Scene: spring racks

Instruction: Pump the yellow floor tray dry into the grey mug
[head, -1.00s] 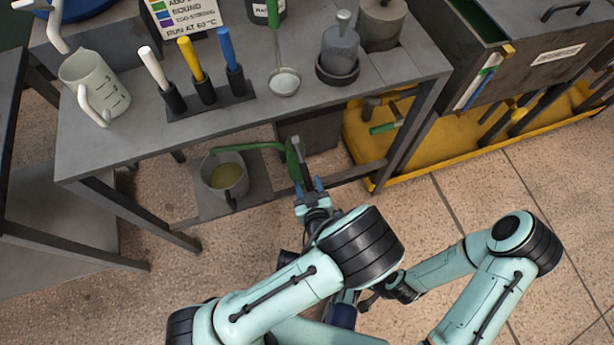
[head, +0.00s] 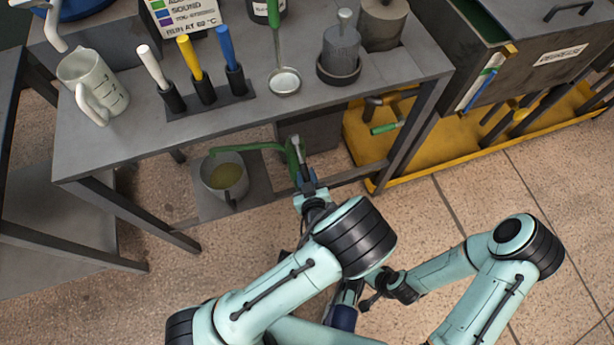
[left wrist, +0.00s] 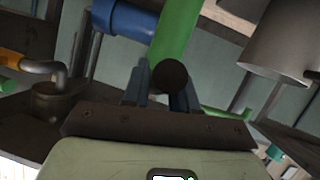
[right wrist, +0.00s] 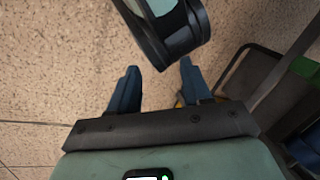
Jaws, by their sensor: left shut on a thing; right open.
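The yellow floor tray (head: 420,160) lies on the floor under the bench's right end and the cabinet; I cannot make out liquid in it. The grey mug (head: 212,186) stands upright under the bench with yellowish liquid in it. A green pump (head: 291,160) stands beside it, its green spout (head: 245,148) reaching over the mug's rim. My left gripper (head: 306,178) is at the pump, shut on its handle; the handle's dark round end (left wrist: 170,76) shows between the fingers in the left wrist view. My right gripper (right wrist: 155,88) is open and empty above the floor.
The bench (head: 225,125) above holds a pale measuring jug (head: 92,85), several coloured-handled tools, a ladle (head: 285,82) and grey weights. Bench legs and a low rail (head: 345,173) stand close to the left gripper. A grey cabinet (head: 540,65) is at right. The front floor is open.

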